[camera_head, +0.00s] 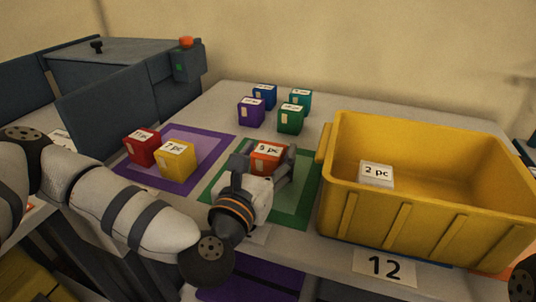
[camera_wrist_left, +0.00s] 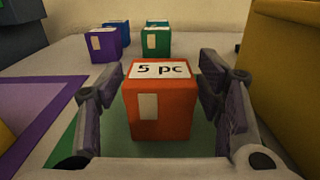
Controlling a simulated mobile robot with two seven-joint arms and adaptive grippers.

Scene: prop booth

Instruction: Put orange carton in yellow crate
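The orange carton (camera_head: 267,157), labelled "5 pc", stands upright on the green-bordered mat (camera_head: 298,208). My left gripper (camera_head: 266,164) is around it, with a finger on each side. In the left wrist view the orange carton (camera_wrist_left: 158,108) sits between the two open fingers, with a visible gap on both sides. The yellow crate (camera_head: 420,208) stands to the right of the mat and holds a white carton (camera_head: 376,176) labelled "2 pc". My right gripper is not in view.
A red carton (camera_head: 142,147) and a yellow carton (camera_head: 177,160) stand on the purple-bordered mat (camera_head: 218,144) at left. Blue, teal, purple (camera_head: 251,112) and green (camera_head: 291,118) cartons stand behind the orange one. A sign "12" (camera_head: 384,266) is below the crate.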

